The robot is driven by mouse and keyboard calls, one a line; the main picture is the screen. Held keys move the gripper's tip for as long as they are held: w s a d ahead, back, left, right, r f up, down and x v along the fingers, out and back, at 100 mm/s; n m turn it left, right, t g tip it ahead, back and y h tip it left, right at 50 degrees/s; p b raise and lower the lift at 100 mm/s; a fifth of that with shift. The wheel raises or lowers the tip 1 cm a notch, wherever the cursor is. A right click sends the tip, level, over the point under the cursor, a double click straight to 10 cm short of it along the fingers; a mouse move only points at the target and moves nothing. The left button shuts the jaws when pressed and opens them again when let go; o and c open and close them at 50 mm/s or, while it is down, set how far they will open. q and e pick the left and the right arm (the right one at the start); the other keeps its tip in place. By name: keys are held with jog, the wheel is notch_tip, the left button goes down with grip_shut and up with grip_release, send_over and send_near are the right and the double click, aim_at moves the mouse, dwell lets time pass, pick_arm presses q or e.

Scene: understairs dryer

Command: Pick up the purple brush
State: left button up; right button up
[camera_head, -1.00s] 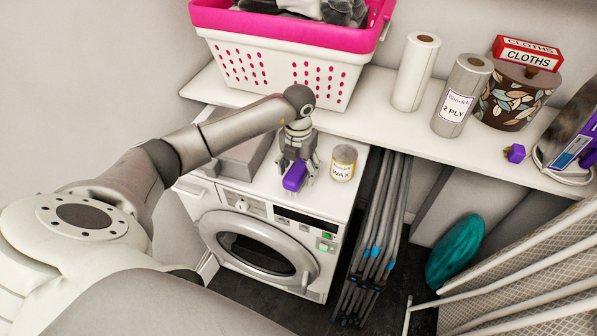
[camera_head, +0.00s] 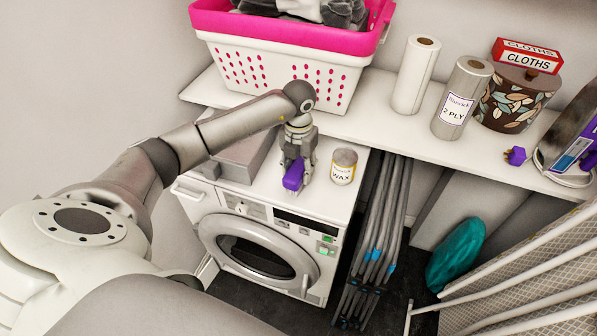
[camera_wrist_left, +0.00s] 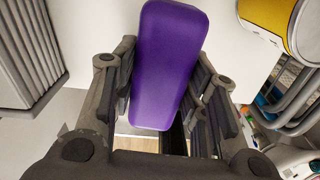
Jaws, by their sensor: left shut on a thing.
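The purple brush (camera_head: 293,176) is on top of the white dryer (camera_head: 325,202), near its front edge. My left gripper (camera_head: 297,178) comes down over it from above and is shut on it. In the left wrist view the purple brush (camera_wrist_left: 168,62) lies between the two fingers of my left gripper (camera_wrist_left: 160,95), with the finger pads against its sides. I cannot tell whether the brush touches the dryer top. My right gripper is not in view.
A wax tin (camera_head: 343,166) stands close to the right of the left gripper. A grey box (camera_head: 243,155) is close on the left. The shelf behind holds a pink and white basket (camera_head: 290,65), paper rolls (camera_head: 415,72) and a patterned pot (camera_head: 515,95).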

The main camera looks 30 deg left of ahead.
pick_arm(q)
jog(key=s+r, duration=0.1)
jog(key=r, duration=0.1)
jog(key=s+r+b, duration=0.1)
jog(key=s+r, duration=0.1)
jog(key=s+r+b, duration=0.1)
jog(key=s+r, duration=0.1)
jog(key=r, duration=0.1)
jog(key=s+r+b, duration=0.2)
jog(key=s+r, duration=0.2)
jog(key=s, duration=0.5)
jog(key=shift+d+r+b, duration=0.2)
jog(key=shift+b, duration=0.15)
